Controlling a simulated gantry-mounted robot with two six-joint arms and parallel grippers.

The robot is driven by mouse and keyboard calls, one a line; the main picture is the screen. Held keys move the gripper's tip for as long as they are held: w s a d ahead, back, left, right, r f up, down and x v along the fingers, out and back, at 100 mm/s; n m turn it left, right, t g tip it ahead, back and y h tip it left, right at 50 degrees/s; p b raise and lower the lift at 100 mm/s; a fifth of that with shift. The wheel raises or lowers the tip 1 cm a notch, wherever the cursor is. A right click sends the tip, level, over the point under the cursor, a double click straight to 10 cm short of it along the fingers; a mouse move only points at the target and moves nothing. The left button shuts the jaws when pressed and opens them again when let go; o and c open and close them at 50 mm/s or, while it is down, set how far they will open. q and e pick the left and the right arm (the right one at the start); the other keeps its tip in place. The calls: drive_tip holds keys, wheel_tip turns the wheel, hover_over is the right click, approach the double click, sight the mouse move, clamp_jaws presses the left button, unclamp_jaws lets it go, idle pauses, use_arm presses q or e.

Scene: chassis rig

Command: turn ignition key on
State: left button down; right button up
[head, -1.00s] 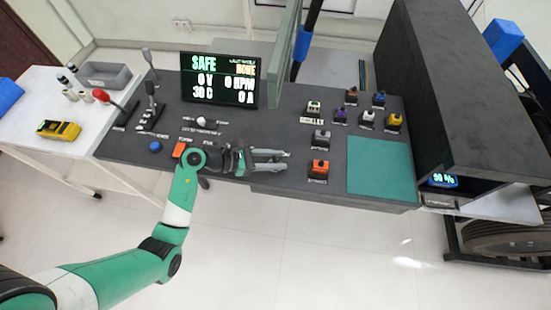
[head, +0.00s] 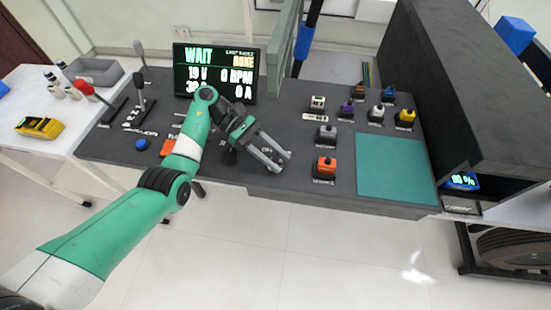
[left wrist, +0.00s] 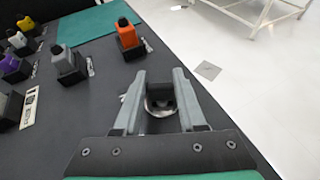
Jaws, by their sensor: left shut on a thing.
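My left gripper (head: 276,160) is over the front part of the dark console, pointing right and toward the front edge. In the left wrist view its two grey fingers (left wrist: 164,82) are shut on a small part with a round silvery rim and dark middle (left wrist: 160,100), which I take to be the ignition key in its switch. The fingers and the arm hide most of it, so its angle cannot be told. The display (head: 214,72) reads WAIT, with 19 V, 0 RPM and 0 A. My right gripper is not in view.
An orange switch block (head: 325,167) and a grey one (head: 326,136) stand right of the gripper. Several coloured blocks stand behind them, near a teal pad (head: 396,168). Levers (head: 139,88) and a blue button (head: 142,144) are at the left. A tall dark housing (head: 460,80) borders the right.

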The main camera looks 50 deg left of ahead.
use_arm(q)
drive_tip(key=shift+r+m+g+p, duration=0.1)
drive_tip(key=shift+m+g+p, duration=0.4)
drive_tip(key=shift+m+g, duration=0.15)
drive_tip(key=shift+c, duration=2.4)
unclamp_jaws()
